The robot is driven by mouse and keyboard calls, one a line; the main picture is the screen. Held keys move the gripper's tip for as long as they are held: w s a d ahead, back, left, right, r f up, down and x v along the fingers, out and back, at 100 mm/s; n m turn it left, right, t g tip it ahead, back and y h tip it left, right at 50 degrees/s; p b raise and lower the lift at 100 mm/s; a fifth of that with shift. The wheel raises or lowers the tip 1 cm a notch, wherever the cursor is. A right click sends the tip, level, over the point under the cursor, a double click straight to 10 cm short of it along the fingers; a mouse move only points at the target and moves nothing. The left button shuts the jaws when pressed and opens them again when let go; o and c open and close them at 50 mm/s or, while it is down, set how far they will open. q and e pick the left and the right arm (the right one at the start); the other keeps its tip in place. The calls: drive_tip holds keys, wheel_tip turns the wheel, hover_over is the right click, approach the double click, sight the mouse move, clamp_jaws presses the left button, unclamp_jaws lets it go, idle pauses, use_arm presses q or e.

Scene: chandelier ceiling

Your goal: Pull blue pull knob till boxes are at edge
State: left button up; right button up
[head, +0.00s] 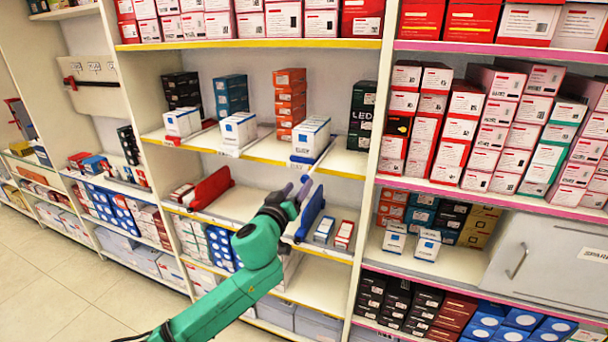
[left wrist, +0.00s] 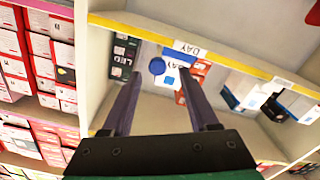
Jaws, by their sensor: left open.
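The blue pull knob (left wrist: 157,66) shows as a round blue disc in the left wrist view, which looks upside down. It is beside white boxes with blue sides (left wrist: 172,76). In the head view these white boxes (head: 311,136) stand on the yellow-edged middle shelf, in a low blue-sided holder (head: 320,157). I cannot make out the knob in the head view. My left gripper (head: 297,187) is open and empty, below and in front of that shelf. In the wrist view the knob appears between its fingers (left wrist: 162,108), apart from them. My right gripper is not in view.
More white boxes (head: 238,129) stand left of the holder. Orange boxes (head: 290,97) and black LED boxes (head: 361,114) are behind.

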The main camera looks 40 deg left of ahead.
sight(304, 181)
use_arm(q)
drive_tip(key=x, duration=0.4)
drive_tip(key=shift+w+d+r+p, duration=0.1)
drive_tip(key=shift+w+p, duration=0.25)
drive_tip(key=shift+w, duration=0.05)
drive_tip(key=shift+w+a, duration=0.1)
drive_tip(key=shift+a, duration=0.1)
drive_tip(key=shift+d, duration=0.1)
clamp_jaws()
idle(0.7)
